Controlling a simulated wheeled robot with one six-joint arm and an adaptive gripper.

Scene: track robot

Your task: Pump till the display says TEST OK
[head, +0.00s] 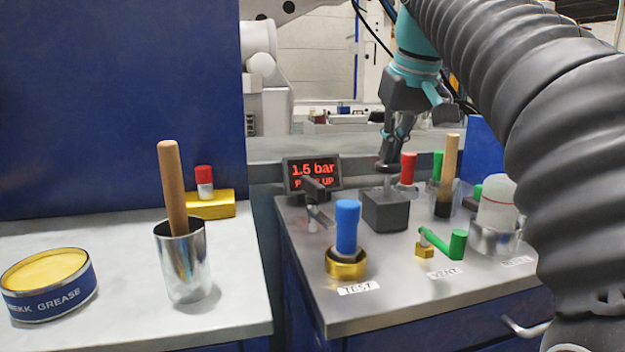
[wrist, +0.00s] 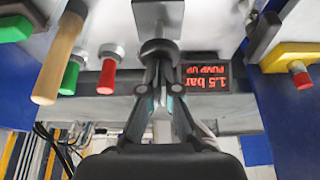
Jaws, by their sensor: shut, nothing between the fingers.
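The display (head: 312,173) reads 1.5 bar and PUMP UP in red; it also shows upside down in the wrist view (wrist: 218,79). A dark grey pump block (head: 385,211) stands on the right-hand bench, with a round dark knob (head: 389,165) on a rod above it. The knob also shows in the wrist view (wrist: 158,48). My gripper (head: 392,152) is shut and empty, pointing down with its fingertips right over the knob. In the wrist view my gripper (wrist: 160,70) has its tips at the knob; I cannot tell whether they touch.
A blue-topped TEST valve (head: 347,226) stands in front of the pump, a green VENT lever (head: 441,243) to its right. Red and green knobs and a wooden-handled tool (head: 448,165) stand close right of the pump. A grease tin (head: 48,284) and metal cup (head: 186,268) are on the left bench.

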